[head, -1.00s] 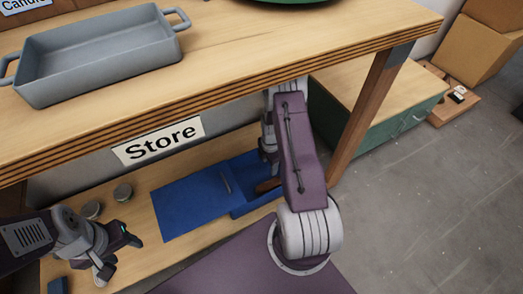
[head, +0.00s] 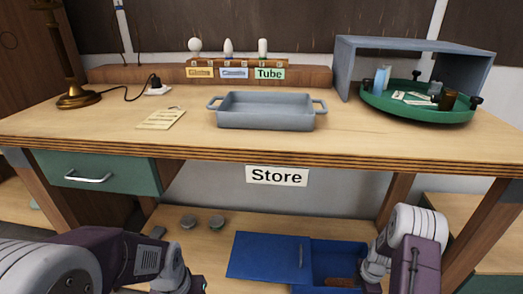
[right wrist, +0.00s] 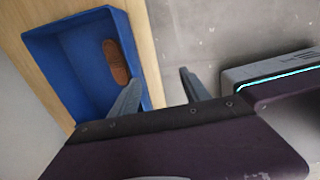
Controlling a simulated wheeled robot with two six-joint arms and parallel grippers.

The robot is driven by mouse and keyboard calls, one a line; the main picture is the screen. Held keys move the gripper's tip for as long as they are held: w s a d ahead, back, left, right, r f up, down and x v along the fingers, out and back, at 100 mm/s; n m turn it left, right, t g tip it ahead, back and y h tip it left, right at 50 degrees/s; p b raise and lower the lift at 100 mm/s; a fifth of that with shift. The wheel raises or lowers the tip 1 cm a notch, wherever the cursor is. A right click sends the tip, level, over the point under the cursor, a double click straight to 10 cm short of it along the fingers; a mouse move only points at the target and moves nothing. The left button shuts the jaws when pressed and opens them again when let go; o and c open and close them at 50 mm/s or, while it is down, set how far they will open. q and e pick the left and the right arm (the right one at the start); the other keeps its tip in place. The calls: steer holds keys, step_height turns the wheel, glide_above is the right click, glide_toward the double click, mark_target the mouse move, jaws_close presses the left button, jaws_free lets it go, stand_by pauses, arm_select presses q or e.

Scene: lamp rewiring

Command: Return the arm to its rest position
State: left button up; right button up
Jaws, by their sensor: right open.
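My right arm (head: 418,245) comes in at the lower right of the head view, beside the open blue box (head: 348,253) on the lower shelf. In the right wrist view my right gripper (right wrist: 163,88) is open with nothing between its fingers. One finger overlaps the edge of the blue box in that view; I cannot tell whether they touch. A brown oval thing (right wrist: 117,62) lies in the box. My left gripper (head: 185,275) is low at the left in the head view, over the shelf; its fingertips are not clear.
The blue lid (head: 265,257) lies left of the box, near two small round tins (head: 202,222). The bench above carries a grey tray (head: 265,118), a green round tray (head: 418,112), a brass lamp (head: 77,98) and three bulbs (head: 228,48). The bench's front edge overhangs the shelf.

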steer(key=w+a+r+n+t, duration=0.2)
steer(key=w+a+r, duration=0.2)
steer(key=w+r, duration=0.45)
steer(key=s+a+r+m+t+p, duration=0.15)
steer(key=s+a+r, duration=0.25)
steer(key=a+r, duration=0.55)
steer(key=s+a+r+m+g, duration=0.1)
steer(key=s+a+r+m, duration=0.1)
steer(key=s+m, duration=0.6)
steer(key=s+a+r+m+g, duration=0.1)
steer(key=s+r+m+g, duration=0.1)
steer(key=s+m, duration=0.6)
arm_select(q)
step_height(320, 180, up, 39)
steer(key=p, duration=3.8)
steer(key=shift+w, duration=0.45)
arm_select(e)
step_height(320, 180, up, 38)
steer(key=m, duration=0.2)
steer(key=shift+f, duration=0.2)
